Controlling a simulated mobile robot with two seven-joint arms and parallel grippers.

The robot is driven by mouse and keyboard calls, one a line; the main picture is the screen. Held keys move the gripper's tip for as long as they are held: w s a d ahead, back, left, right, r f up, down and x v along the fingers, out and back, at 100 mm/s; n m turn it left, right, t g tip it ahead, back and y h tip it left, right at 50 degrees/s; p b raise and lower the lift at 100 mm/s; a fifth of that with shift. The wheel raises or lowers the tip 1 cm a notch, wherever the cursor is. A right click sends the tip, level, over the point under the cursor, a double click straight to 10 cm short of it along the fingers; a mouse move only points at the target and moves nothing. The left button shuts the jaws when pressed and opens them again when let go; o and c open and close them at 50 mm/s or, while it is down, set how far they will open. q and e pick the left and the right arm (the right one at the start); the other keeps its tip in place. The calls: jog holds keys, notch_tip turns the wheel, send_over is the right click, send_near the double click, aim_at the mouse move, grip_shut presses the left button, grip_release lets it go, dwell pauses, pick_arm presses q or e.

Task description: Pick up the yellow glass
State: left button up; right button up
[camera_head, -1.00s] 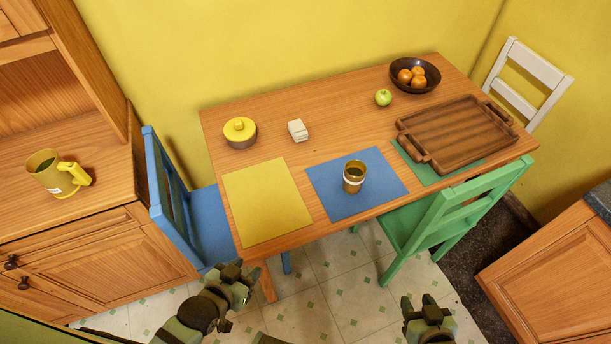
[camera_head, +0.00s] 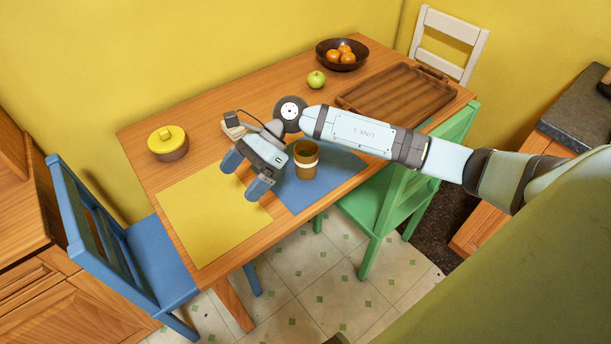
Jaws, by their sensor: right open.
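The yellow glass (camera_head: 306,160), amber with a pale band, stands upright on the blue placemat (camera_head: 330,178) on the wooden table. My right arm reaches in from the right over the table, behind the glass in the picture. My right gripper (camera_head: 246,176) is open and empty, just left of the glass, with its two blue-grey fingers pointing down-left over the edge between the yellow and blue mats. The glass is not between the fingers. Whether the gripper's body touches the glass I cannot tell. My left gripper is out of view.
A yellow-lidded pot (camera_head: 168,143), a small pale block (camera_head: 232,123) partly behind the gripper, a green apple (camera_head: 316,80), a bowl of oranges (camera_head: 331,56) and a wooden tray (camera_head: 395,97) stand on the table. Blue (camera_head: 130,245) and green (camera_head: 380,210) chairs flank it.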

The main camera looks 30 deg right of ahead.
jog(key=w+d+f+n+h+b, duration=0.2)
jog(key=w+d+n+h, duration=0.3)
jog(key=d, duration=0.6)
jog(key=t+h+b, duration=0.2)
jog(key=h, duration=0.4)
send_over(306, 154)
jog(key=s+a, duration=0.1)
jog(key=s, duration=0.1)
notch_tip(306, 154, down, 4)
jog(key=shift+s+a+f, duration=0.1)
jog(key=shift+a+f, duration=0.05)
jog(key=shift+f, duration=1.45)
jog(key=shift+s+a+f, duration=0.1)
jog(key=shift+f, duration=1.45)
jog(key=shift+c, duration=0.4)
jog(key=c, duration=1.1)
jog(key=shift+r, duration=0.1)
jog(key=shift+c, duration=0.4)
jog(key=shift+r, duration=0.1)
